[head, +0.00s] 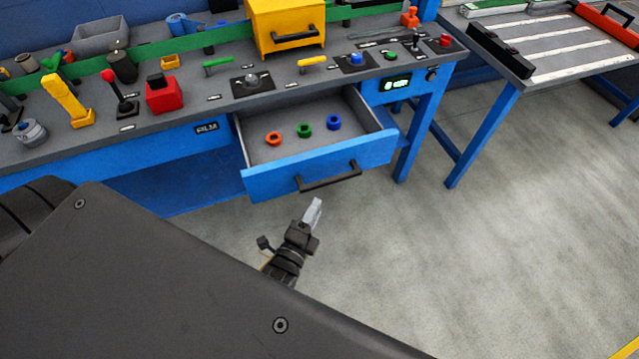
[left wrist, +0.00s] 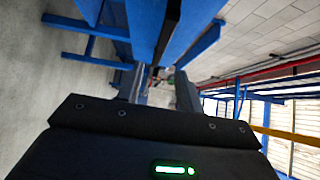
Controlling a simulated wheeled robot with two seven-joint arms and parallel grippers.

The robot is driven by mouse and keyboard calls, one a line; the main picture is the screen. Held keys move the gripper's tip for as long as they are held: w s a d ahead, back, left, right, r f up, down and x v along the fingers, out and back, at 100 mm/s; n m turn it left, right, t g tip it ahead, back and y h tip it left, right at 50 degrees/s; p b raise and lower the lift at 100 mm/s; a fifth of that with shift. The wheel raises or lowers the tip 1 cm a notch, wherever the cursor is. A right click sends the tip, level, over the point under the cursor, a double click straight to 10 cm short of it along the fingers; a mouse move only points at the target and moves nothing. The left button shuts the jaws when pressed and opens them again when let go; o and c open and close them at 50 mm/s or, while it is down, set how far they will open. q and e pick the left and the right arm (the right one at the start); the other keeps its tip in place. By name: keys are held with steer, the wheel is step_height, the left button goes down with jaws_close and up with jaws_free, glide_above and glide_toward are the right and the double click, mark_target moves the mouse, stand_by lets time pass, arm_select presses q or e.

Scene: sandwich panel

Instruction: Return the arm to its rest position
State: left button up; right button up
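My left gripper (head: 314,212) is in front of the blue workbench's pulled-out drawer (head: 290,170). In the picture it sits just below the drawer's black handle (head: 330,177), with a gap between them. The left wrist view shows its two fingers (left wrist: 158,90) spread apart with nothing between them. In that view the blue drawer front or bench edge lies close ahead, turned sideways. My right gripper is in neither view.
The drawer holds an orange ring (head: 274,138), a green ring (head: 305,130) and a blue ring (head: 334,122). The bench top carries a yellow box (head: 285,25), levers and buttons. A second table (head: 560,45) stands at the right. The grey floor (head: 480,250) is clear.

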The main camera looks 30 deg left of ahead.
arm_select(q)
steer(key=s+a+f+n+g+h, duration=0.1)
steer(key=s+f+n+g, duration=0.3)
steer(key=f, duration=0.8)
steer(key=s+f+n+g+h, duration=0.1)
steer(key=s+f+n+g, duration=0.25)
steer(key=f, duration=0.95)
steer(key=s+a+f+n+g+y, duration=0.1)
steer(key=s+a+f+n+g, duration=0.3)
steer(key=s+f, duration=0.5)
steer(key=s+a+f+n+g, duration=0.3)
steer(key=s+f, duration=0.6)
steer(key=s, duration=0.6)
steer(key=shift+s+a+f+n+g+y, duration=0.15)
steer(key=shift+s+a+n+g+y, duration=0.2)
steer(key=shift+a+g, duration=0.85)
steer(key=shift+w, duration=0.1)
